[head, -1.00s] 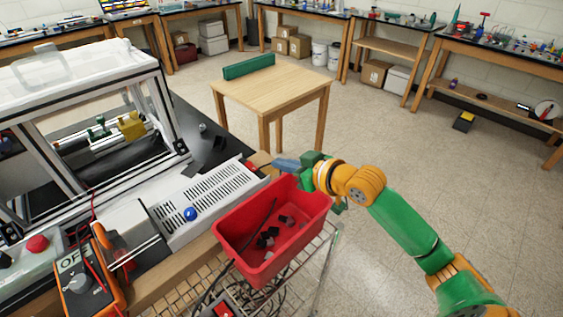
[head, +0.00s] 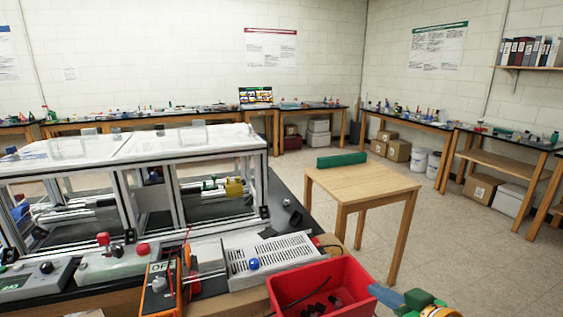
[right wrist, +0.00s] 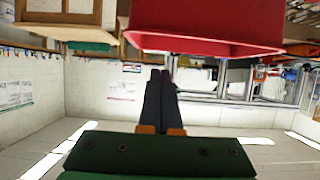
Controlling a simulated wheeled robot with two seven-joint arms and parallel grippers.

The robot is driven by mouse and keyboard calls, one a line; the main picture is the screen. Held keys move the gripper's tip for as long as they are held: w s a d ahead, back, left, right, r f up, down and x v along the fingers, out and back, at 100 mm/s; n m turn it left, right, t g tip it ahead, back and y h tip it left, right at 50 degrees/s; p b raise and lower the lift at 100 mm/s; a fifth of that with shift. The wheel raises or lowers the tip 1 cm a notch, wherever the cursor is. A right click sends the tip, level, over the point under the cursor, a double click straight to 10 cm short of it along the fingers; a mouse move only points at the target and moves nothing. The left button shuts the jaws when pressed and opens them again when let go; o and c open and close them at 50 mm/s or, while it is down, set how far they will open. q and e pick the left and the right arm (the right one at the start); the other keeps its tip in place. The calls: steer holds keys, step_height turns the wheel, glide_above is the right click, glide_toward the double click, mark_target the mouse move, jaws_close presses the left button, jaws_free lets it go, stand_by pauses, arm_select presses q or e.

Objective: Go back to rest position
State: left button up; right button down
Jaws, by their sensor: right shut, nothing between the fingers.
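My right gripper (head: 380,293) shows at the bottom right of the head view, beside the right wall of the red bin (head: 352,275). Its blue fingers are shut and empty. In the right wrist view the two dark fingers (right wrist: 160,80) lie together, and the red bin (right wrist: 205,25) fills the top. That view appears upside down. The bin holds a few small dark pieces and a black cable. My left gripper is in neither view.
The extrusion frame (head: 168,190) with clear panels stands on the bench at left. A perforated metal power box (head: 275,258) and an orange multimeter (head: 162,288) are in front of it. A wooden table (head: 363,184) stands behind the bin. Open floor lies to its right.

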steer(key=s+a+f+m+g+h, duration=0.15)
steer(key=s+f+g, duration=0.25)
steer(key=s+f, duration=0.65)
steer(key=s+a+f+m+g+h, duration=0.1)
steer(key=s+a+f+g+h, duration=0.15)
steer(key=s+f+g, duration=0.8)
steer(key=s+f+t, duration=0.2)
steer(key=s+f, duration=0.1)
steer(key=f, duration=0.4)
steer(key=s+f+t, duration=0.2)
steer(key=s+f, duration=0.1)
steer(key=f, duration=0.4)
steer(key=s+d+f, duration=0.2)
steer(key=s+f, duration=0.9)
steer(key=s, duration=0.1)
steer(key=shift+s+d+f+n+g+h, duration=0.15)
steer(key=shift+s+d+n+g+h, duration=0.2)
steer(key=shift+n+g, duration=0.1)
